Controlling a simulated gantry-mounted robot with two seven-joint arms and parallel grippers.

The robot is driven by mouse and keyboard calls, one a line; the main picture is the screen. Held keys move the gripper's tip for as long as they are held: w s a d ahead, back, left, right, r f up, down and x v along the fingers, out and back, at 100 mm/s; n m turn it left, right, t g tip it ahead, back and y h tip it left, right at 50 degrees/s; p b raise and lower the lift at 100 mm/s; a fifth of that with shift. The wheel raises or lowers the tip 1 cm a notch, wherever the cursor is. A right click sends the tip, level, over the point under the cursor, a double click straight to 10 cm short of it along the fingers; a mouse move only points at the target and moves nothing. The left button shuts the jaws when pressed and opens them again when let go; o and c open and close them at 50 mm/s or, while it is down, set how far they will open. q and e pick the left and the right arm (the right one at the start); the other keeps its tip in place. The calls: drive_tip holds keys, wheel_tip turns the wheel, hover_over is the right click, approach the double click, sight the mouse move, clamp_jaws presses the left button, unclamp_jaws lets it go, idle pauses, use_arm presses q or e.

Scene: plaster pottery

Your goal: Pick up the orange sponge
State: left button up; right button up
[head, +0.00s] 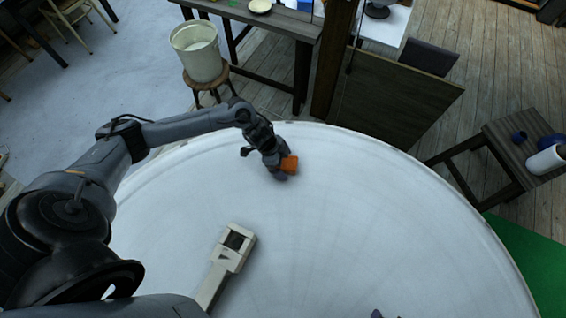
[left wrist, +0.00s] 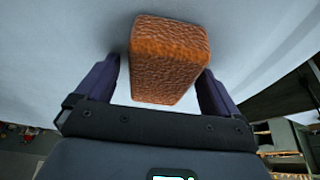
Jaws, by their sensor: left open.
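The orange sponge (head: 290,164) is on the round white table (head: 400,220), near its far edge. In the left wrist view the sponge (left wrist: 168,58) is a rough, block-shaped piece between the two purple fingers. My left gripper (head: 282,171) is open with a finger on either side of the sponge. A pale gap shows between the sponge and the left finger; the right finger is very close to it, and I cannot tell whether it touches. A small purple tip at the bottom edge of the head view looks like my right gripper (head: 377,314); the rest is out of frame.
The rest of the tabletop is clear. Beyond the table are a white bucket on a stool (head: 198,52), a dark bench (head: 265,20) and a board (head: 390,100).

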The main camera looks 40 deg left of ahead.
sight(289, 163)
use_arm(q)
drive_tip(key=shift+f, duration=0.1)
drive_tip(key=c, duration=1)
drive_tip(key=shift+r, duration=0.5)
drive_tip(key=r, duration=0.3)
drive_tip(key=shift+w+d+r, duration=0.1)
drive_tip(key=shift+d+r, duration=0.15)
drive_tip(key=shift+r, duration=0.15)
drive_tip(key=d+r, duration=0.2)
drive_tip(key=d, duration=0.1)
drive_tip(key=w+d+r, duration=0.1)
drive_tip(key=d+r, duration=0.1)
drive_tip(key=d, duration=0.2)
drive_tip(key=w+d+r, duration=0.1)
drive_tip(key=d+r, duration=0.1)
drive_tip(key=d, duration=0.2)
drive_tip(key=shift+r, duration=0.25)
drive_tip(key=shift+o, duration=1.4)
drive_tip(key=shift+c, duration=1.2)
